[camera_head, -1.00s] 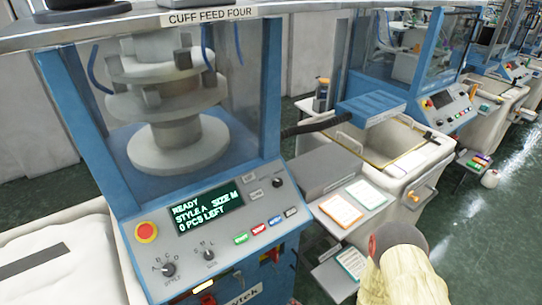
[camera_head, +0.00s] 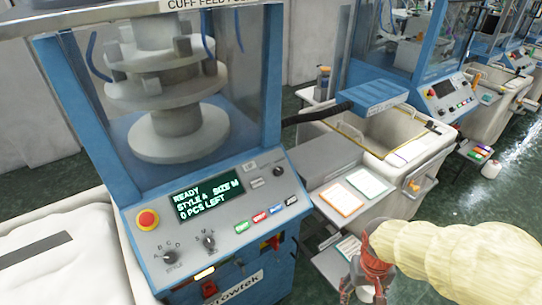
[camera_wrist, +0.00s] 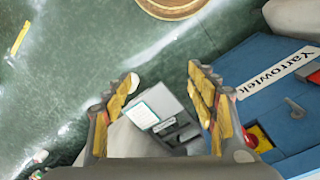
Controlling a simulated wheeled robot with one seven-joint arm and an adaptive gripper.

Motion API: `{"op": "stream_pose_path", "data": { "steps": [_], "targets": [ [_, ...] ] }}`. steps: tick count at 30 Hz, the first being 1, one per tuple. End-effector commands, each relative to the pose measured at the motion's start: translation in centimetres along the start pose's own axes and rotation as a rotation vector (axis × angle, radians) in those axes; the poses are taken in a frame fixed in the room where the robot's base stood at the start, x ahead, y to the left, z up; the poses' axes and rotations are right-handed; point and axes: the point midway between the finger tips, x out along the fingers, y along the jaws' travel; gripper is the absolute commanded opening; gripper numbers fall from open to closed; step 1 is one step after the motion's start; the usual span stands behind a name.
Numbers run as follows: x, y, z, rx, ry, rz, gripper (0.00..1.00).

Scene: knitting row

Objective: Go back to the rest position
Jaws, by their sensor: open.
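My gripper (camera_head: 368,284) hangs at the lower right of the head view, in front of the knitting machine's right side, with my cream-sleeved arm reaching in from the right edge. In the wrist view my gripper (camera_wrist: 160,95) has its two yellow-padded fingers wide apart with nothing between them. The knitting machine's control panel (camera_head: 262,187) stands to the left of my gripper. Its display (camera_head: 209,200) reads READY, STYLE A, SIZE M, 0 PCS LEFT.
A grey shelf with orange-edged and green-edged cards (camera_head: 342,198) is just above my gripper in the head view. A white bin (camera_head: 425,165) stands behind it. Green floor (camera_head: 500,195) is open at right.

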Motion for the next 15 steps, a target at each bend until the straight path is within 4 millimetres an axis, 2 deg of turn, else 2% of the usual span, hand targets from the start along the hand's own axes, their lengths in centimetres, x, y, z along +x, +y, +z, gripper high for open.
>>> {"op": "stream_pose_path", "data": {
  "steps": [1, 6, 12, 15],
  "targets": [
    [-2.8, -0.4, 0.8, -0.005, 0.026, -0.010, 0.58],
    [-10.2, -1.9, 3.2, -0.003, 0.133, -0.051, 0.58],
    [-17.5, -2.8, 3.5, -0.010, 0.373, -0.076, 0.58],
    [-20.1, -2.9, 3.5, -0.019, 0.455, -0.079, 0.58]
  ]
}}
